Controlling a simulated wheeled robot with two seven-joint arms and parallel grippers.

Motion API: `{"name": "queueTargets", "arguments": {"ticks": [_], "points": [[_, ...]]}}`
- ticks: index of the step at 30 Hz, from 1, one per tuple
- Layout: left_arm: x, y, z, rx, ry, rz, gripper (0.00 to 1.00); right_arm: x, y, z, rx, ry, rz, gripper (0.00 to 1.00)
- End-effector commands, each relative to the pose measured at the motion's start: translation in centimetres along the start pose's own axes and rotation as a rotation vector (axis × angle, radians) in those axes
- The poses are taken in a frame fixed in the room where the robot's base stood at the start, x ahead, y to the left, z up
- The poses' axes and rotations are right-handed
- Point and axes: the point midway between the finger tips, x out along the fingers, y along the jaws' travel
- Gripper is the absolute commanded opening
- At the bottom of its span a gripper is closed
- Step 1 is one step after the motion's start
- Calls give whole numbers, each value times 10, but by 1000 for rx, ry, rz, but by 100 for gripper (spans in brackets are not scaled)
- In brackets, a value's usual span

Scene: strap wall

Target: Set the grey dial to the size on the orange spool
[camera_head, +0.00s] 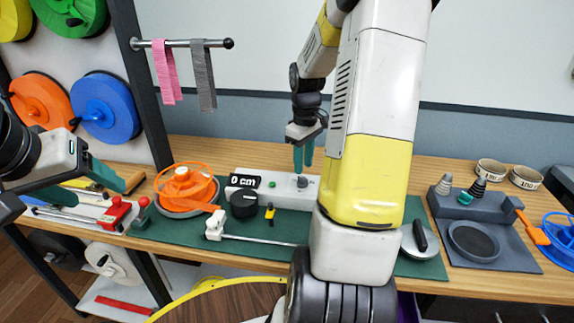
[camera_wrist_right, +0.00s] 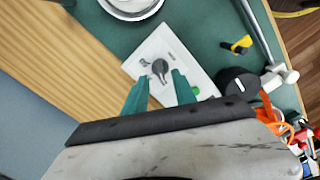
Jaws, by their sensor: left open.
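The orange spool (camera_head: 187,183) lies on a round grey base at the left of the green mat; I cannot read a size on it. Another orange spool (camera_head: 38,100) hangs on the rack. A pale box (camera_head: 285,195) shows "0 cm" on its display (camera_head: 244,181). The small grey dial (camera_head: 302,182) on the box also shows in the right wrist view (camera_wrist_right: 160,68). My right gripper (camera_head: 303,160) is open above the grey dial, its fingers (camera_wrist_right: 158,88) apart and empty. My left gripper (camera_head: 98,190) is open at the far left, left of the spool.
A black knob (camera_head: 243,204) with a white mark stands in front of the box, beside a yellow-black clip (camera_head: 269,213). A white-ended rod (camera_head: 250,238) lies in front. A grey stand (camera_head: 470,212) is at the right. Pink and grey straps (camera_head: 204,75) hang behind.

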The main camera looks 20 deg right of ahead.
Motion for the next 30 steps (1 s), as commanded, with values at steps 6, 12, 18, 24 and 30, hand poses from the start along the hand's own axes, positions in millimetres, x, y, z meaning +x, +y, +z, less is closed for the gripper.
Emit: {"name": "queueTargets", "arguments": {"ticks": [6, 12, 18, 24, 30], "points": [[0, 0, 0, 1, 0, 0, 64, 32, 0, 0, 1, -1, -1, 33], [0, 0, 0, 1, 0, 0, 64, 43, 0, 0, 1, 0, 0, 33], [0, 0, 0, 1, 0, 0, 64, 43, 0, 0, 1, 1, 1, 33], [0, 0, 0, 1, 0, 0, 64, 43, 0, 0, 1, 1, 1, 0], [0, 0, 0, 1, 0, 0, 64, 43, 0, 0, 2, 1, 1, 0]]}}
